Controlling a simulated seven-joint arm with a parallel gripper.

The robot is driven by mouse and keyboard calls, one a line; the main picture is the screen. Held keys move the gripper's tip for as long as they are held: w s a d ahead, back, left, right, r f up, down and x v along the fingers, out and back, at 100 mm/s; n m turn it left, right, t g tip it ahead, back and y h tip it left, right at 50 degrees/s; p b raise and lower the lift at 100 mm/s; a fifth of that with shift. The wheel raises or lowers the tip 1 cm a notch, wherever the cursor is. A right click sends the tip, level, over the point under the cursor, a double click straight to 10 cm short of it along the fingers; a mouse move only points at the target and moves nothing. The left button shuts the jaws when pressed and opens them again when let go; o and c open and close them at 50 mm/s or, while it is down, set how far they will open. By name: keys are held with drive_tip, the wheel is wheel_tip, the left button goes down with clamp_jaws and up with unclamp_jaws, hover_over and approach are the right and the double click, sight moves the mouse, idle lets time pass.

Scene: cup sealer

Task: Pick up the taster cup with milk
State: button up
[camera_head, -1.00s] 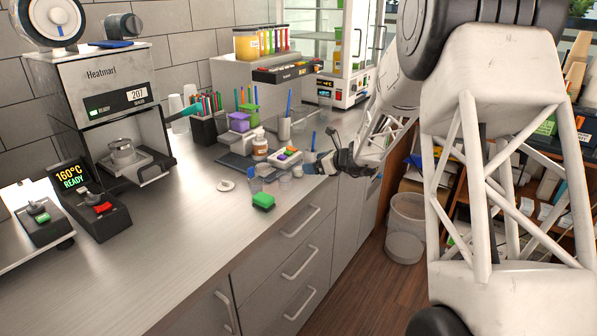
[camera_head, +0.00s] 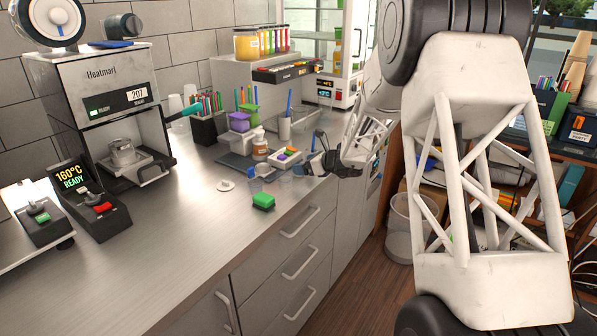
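My gripper (camera_head: 318,162) is small and dark at the end of my arm, over the right edge of the counter. It is beside a group of small cups, and its fingers are too small to tell open from shut. A small clear cup (camera_head: 298,171) stands just left of the gripper. Another small whitish cup (camera_head: 264,170) stands farther left, behind the green sponge (camera_head: 263,201). I cannot tell which cup holds milk, or whether anything is between the fingers.
An orange-brown jar (camera_head: 260,149) and a small tray of coloured pieces (camera_head: 286,156) stand behind the cups. A white disc (camera_head: 225,186) lies to the left. The cup sealer (camera_head: 110,110) stands at the far left. The front-left counter (camera_head: 150,245) is clear.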

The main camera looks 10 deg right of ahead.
sight(293, 162)
drive_tip(key=shift+x, duration=1.65)
drive_tip(key=c, duration=1)
drive_tip(key=shift+r, duration=0.15)
drive_tip(key=shift+r, duration=0.55)
wheel_tip(293, 162, up, 2)
drive_tip(key=shift+r, duration=0.1)
drive_tip(key=s, duration=0.5)
drive_tip(key=s+r, duration=0.1)
drive_tip(key=s, duration=1)
drive_tip(key=shift+r, duration=0.2)
